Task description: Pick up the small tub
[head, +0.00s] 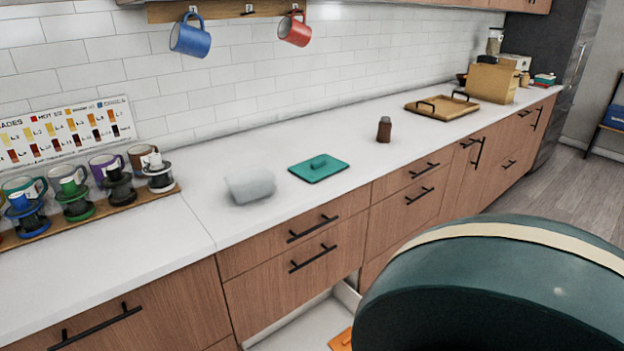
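Neither of my grippers shows in the head view. A large dark teal rounded shape with a cream band fills the lower right; it may be part of my arm, but no fingers show.
A small brown jar (384,129) stands right of the teal piece. A wooden rack (95,215) with mugs and small pots is at left. A wooden tray (441,107) and a cardboard box (492,81) stand farther back. Below the counter, an open drawer (305,325) holds something orange.

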